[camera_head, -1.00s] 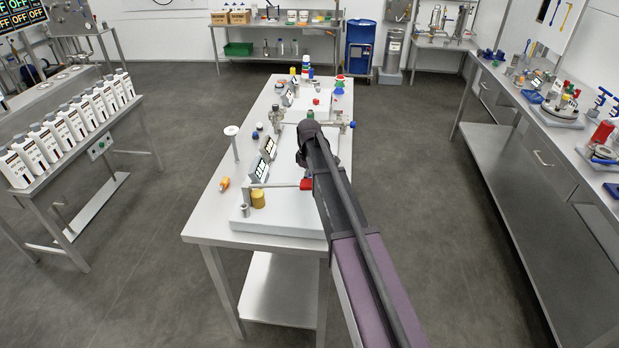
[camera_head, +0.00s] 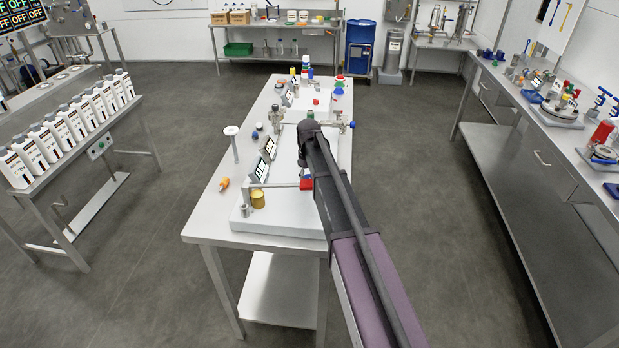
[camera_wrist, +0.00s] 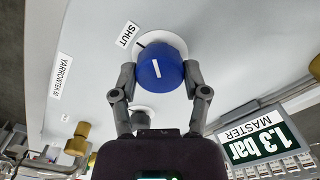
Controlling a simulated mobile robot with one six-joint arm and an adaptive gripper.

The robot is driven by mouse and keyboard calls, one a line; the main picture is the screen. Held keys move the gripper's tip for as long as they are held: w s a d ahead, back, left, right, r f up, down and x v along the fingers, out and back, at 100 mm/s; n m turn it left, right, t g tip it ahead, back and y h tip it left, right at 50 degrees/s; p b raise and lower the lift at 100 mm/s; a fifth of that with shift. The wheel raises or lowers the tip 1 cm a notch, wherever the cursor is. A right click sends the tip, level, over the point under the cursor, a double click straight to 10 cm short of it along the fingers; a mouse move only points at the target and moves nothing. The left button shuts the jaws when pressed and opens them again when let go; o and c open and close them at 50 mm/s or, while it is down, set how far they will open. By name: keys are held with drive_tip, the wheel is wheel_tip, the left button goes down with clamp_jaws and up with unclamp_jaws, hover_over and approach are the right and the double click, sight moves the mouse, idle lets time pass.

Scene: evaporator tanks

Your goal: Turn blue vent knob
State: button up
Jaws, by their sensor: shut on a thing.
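The round blue vent knob (camera_wrist: 164,78) shows in the wrist view on a pale panel, with a short white line on its face. My gripper (camera_wrist: 160,73) has a finger on each side of it and is shut on it. A white tag reading SHUT (camera_wrist: 127,34) lies beside the knob, with a short dark mark between them. The knob's white line does not point at that mark. In the head view my gripper (camera_head: 308,131) is over the middle table, and the knob is hidden by my arm.
A display (camera_wrist: 253,139) reads MASTER 1.3 bar close to the right finger in the wrist view. A brass fitting (camera_wrist: 77,139) is at lower left. In the head view, small displays (camera_head: 258,170) and a white post (camera_head: 233,142) stand left of my arm on the table.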

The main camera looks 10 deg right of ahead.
drive_tip(key=m, duration=0.7)
drive_tip(key=shift+s, duration=0.1)
drive_tip(key=m, duration=0.6)
drive_tip(key=shift+m, duration=0.4)
drive_tip(key=m, duration=0.7)
drive_tip(key=shift+d, duration=0.1)
drive_tip(key=m, duration=0.7)
drive_tip(key=shift+s, duration=0.15)
drive_tip(key=o, duration=1.1)
drive_tip(key=shift+o, duration=0.2)
